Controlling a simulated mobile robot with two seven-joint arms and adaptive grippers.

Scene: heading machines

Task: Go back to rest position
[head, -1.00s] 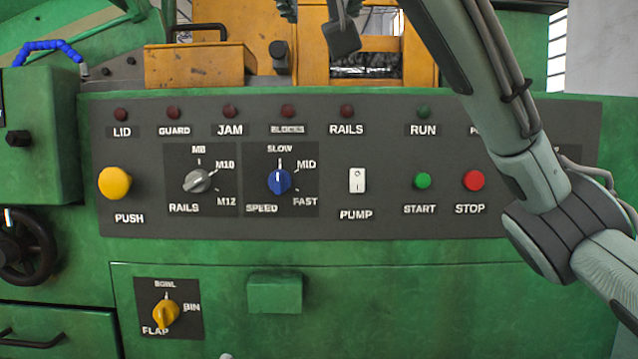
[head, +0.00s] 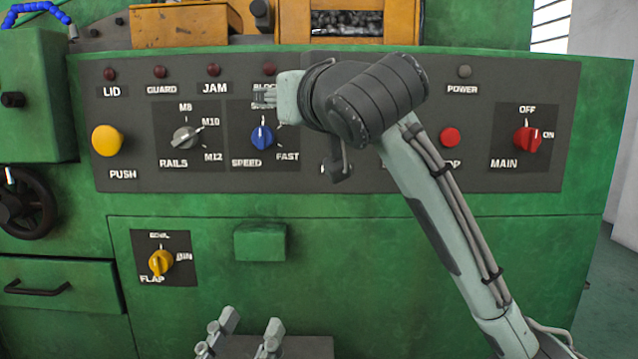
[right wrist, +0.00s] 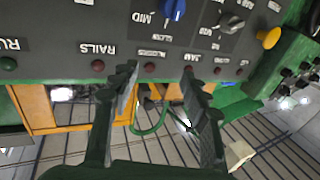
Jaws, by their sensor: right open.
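My left gripper (head: 247,328) shows at the bottom of the head view, its two fingers apart and nothing between them. It is below the green box-shaped handle (head: 260,243), clear of the panel in the picture. My right arm comes in from the lower right and bends in front of the grey control panel (head: 350,180). Its wrist hides the pump switch, the start button and several lamps.
The yellow push button (head: 107,141), rails knob (head: 186,138), blue speed knob (head: 262,137), red stop button (head: 450,137) and red main switch (head: 527,140) stick out from the panel. A yellow flap knob (head: 160,262) sits lower. Open floor (head: 610,270) shows at the right.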

